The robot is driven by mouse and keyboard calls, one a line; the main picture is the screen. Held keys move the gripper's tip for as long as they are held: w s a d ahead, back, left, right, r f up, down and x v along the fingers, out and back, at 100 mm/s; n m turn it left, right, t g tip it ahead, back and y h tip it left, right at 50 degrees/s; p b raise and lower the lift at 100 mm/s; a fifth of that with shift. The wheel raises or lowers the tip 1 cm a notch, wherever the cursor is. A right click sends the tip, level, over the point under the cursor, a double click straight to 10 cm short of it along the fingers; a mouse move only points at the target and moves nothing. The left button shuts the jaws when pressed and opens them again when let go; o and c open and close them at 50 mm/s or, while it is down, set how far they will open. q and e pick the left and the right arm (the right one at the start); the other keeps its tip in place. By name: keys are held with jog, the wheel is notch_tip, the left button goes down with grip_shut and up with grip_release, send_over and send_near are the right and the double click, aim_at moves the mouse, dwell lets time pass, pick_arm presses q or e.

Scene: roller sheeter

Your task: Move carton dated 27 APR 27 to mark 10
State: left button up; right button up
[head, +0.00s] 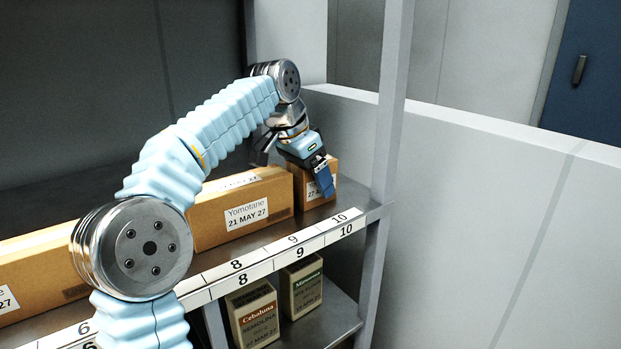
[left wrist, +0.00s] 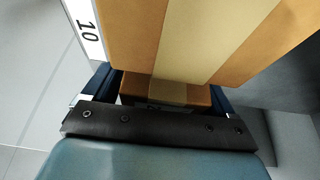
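The carton dated 27 A..., rest of the date covered (head: 301,187), is a small brown box on the upper shelf, roughly behind mark 10 (head: 340,218). My left gripper (head: 323,178) reaches over it from above, with one blue finger across its labelled front. In the left wrist view the carton, with a pale tape strip (left wrist: 208,40), fills the space between the two fingers (left wrist: 166,92). No clear gap shows on either side. I cannot tell whether the carton is lifted off the shelf. My right gripper is not in view.
A longer carton marked Yomotane 21 MAY 27 (head: 215,215) stands just left of it. Another carton (head: 35,270) is farther left, partly behind my arm. A grey post (head: 390,110) stands to the right.

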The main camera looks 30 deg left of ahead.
pick_arm(q)
jog(key=shift+o, duration=0.3)
jog(key=shift+r, duration=0.1)
jog(key=shift+s+r, duration=0.1)
jog(key=shift+r, duration=0.25)
jog(key=p+v, duration=0.1)
jog(key=v, duration=0.8)
jog(key=shift+s+r, duration=0.1)
jog(key=shift+r, duration=0.2)
jog(key=shift+s+a+r, duration=0.15)
jog(key=shift+s+r, duration=0.25)
jog(key=shift+r, duration=0.25)
